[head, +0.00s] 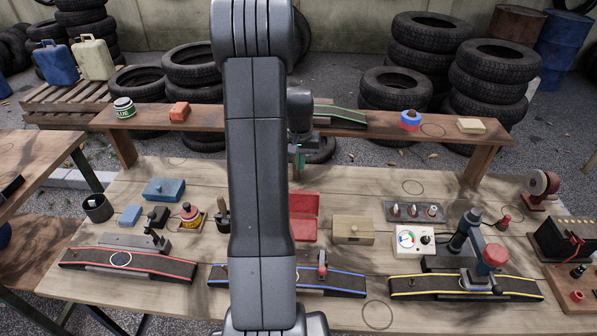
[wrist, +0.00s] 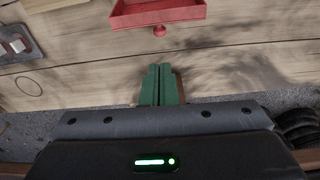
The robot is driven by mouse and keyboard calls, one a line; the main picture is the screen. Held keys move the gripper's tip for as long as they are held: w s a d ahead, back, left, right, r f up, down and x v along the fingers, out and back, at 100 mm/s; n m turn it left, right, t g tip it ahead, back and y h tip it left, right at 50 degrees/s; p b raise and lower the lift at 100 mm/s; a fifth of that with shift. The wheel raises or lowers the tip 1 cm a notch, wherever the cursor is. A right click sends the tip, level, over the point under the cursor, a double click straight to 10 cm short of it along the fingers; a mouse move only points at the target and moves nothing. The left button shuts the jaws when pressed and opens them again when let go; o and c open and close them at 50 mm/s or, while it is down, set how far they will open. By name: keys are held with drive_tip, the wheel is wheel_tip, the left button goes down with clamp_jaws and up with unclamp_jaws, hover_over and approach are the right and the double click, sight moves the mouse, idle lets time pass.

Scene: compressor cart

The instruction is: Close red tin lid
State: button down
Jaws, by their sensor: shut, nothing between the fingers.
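The red tin (head: 304,229) stands on the wooden table, right of my arm in the head view. Its lid (head: 304,203) appears open, raised at the far side; my arm hides the tin's left part. In the wrist view a red tray-like part (wrist: 158,14) with a small red knob (wrist: 159,31) shows at the top edge, cut off by the frame. My gripper (wrist: 160,76) has its green fingers shut together and empty, apart from the red knob. In the head view my gripper (head: 299,160) is beyond the tin, partly hidden by my arm.
A wooden box (head: 353,231) stands close right of the tin. A raised shelf (head: 270,119) runs along the back, near my gripper. A blue-edged track (head: 345,283) with a red-topped lever lies in front. Bare table surrounds the tin's far side.

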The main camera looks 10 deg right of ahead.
sight(299, 201)
drive_tip(key=f+p, duration=0.1)
drive_tip(key=f, duration=0.4)
drive_tip(key=f+p, duration=0.1)
drive_tip(key=f, duration=0.3)
drive_tip(key=shift+w+d+f, duration=0.15)
drive_tip(key=shift+w+f, duration=0.05)
drive_tip(key=shift+f, duration=0.15)
drive_tip(key=shift+b, duration=0.4)
